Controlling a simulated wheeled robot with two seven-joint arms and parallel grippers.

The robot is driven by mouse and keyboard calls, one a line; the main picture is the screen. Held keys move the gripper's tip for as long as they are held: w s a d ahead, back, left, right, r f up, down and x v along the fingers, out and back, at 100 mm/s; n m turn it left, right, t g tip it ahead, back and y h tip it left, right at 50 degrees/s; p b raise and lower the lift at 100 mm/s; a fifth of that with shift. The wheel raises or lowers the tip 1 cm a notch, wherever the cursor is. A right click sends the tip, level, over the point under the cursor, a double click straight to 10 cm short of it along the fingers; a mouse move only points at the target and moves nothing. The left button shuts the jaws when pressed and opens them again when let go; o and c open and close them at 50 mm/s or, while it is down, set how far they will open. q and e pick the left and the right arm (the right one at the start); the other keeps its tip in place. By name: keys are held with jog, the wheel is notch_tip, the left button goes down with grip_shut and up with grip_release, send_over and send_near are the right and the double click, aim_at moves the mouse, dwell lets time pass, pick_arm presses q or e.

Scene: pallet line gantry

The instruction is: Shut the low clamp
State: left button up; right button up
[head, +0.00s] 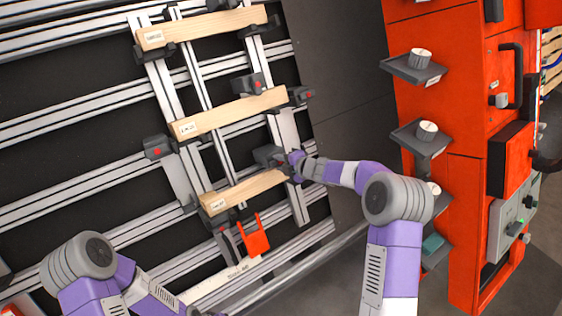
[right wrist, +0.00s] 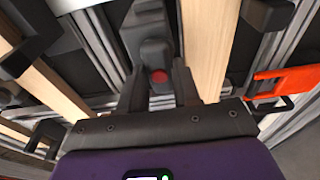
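The low clamp (head: 266,155), a dark block, sits over the upper edge of the lowest wooden board (head: 240,192), near its right end. My right gripper (head: 288,163) is at this clamp, coming from the right. In the right wrist view the clamp (right wrist: 152,28) has a red button on its near end, which lies between my two separated fingers. I cannot tell whether the fingers touch it. The lowest board seems to pass at the right of the clamp there (right wrist: 207,45). My left arm is at the lower left; its gripper is out of view.
More clamps with red buttons stand on the frame, one at the left (head: 156,147) and one above the middle board (head: 229,112). An orange bracket (head: 256,240) hangs below the lowest board. An orange cabinet (head: 467,200) with dark shelves stands at the right.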

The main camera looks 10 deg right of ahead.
grip_shut()
jog(key=m+t, duration=0.1)
jog(key=m, duration=0.7)
jog(key=shift+m+p, duration=0.3)
jog(key=shift+m+t+h+b, duration=0.25)
jog(key=shift+m+t+b, duration=0.1)
jog(key=shift+m, duration=1.65)
jog(key=shift+m+t+h+b, duration=0.25)
jog(key=shift+m+b, duration=0.05)
jog(key=shift+m, duration=1.7)
